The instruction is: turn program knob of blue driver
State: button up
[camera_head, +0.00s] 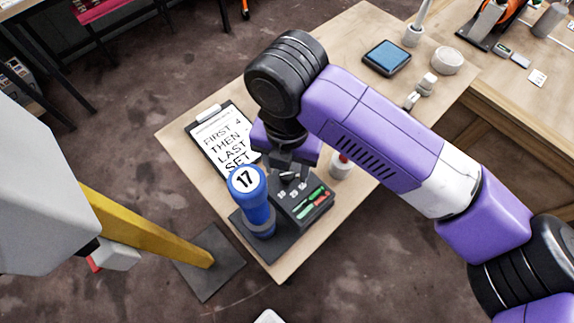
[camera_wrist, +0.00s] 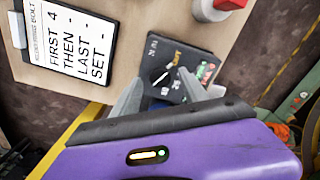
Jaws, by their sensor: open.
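The blue driver (camera_head: 258,218) stands upright on a dark base, with a round white "17" label on top. Beside it is a dark control panel (camera_head: 318,204) with numbers, green and red marks and a dark program knob (camera_head: 289,177). My gripper (camera_head: 287,164) is over the knob end of the panel, its fingers pointing down. In the wrist view my gripper (camera_wrist: 164,85) is open, one finger on each side of the panel's lower part. The knob (camera_wrist: 163,74) shows between and beyond the fingertips. I cannot tell whether they touch it.
A clipboard (camera_head: 212,128) reading "FIRST 4 THEN - LAST SET -" lies to the left of my gripper. A red-topped white container (camera_head: 341,165) stands close right of the panel. A blue pad (camera_head: 386,57) and a white round dish (camera_head: 447,60) lie at the back.

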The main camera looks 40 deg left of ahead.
notch_tip(320, 180, up, 7)
jog(key=shift+r, duration=0.1)
dwell(0.7)
